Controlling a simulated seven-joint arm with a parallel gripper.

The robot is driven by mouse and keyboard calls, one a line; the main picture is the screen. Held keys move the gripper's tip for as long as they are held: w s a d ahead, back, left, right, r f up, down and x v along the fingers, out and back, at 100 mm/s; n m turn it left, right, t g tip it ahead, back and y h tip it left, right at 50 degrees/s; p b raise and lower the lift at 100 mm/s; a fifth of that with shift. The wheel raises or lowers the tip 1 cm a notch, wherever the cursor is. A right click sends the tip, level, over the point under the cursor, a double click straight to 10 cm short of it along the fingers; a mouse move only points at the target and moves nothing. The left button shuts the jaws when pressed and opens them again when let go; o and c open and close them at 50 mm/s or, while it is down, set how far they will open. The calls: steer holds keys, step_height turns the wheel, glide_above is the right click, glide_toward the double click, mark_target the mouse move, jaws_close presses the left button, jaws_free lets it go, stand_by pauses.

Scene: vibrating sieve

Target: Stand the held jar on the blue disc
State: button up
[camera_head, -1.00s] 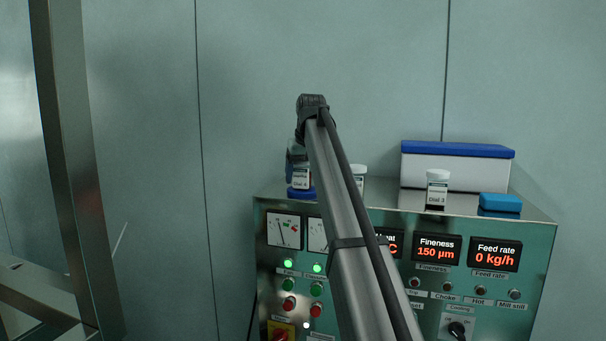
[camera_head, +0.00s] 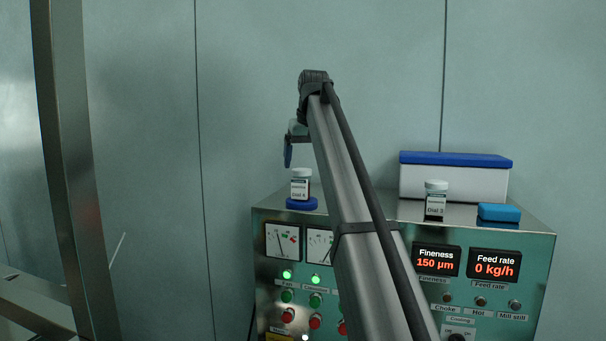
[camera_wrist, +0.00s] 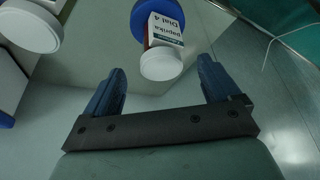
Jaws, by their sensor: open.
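The jar (camera_head: 300,184) has a white lid and a label that reads Dial 4. It stands upright on the blue disc (camera_head: 303,204) at the left end of the cabinet top. In the wrist view the jar (camera_wrist: 163,50) and part of the blue disc (camera_wrist: 138,22) show beyond the fingertips. My gripper (camera_wrist: 160,80) is open and empty, its two blue fingers apart with a gap between them and the jar. In the head view one blue finger (camera_head: 288,152) shows above the jar; the rest is hidden behind my arm.
Another jar, labelled Dial 3 (camera_head: 435,200), stands on the cabinet top (camera_head: 385,204) to the right. Behind it is a white box with a blue lid (camera_head: 455,160), and beside it a small blue block (camera_head: 498,212). Another white-lidded jar (camera_wrist: 30,26) shows in the wrist view. The wall above is clear.

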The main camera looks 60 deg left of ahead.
steer(key=shift+v, duration=1.8)
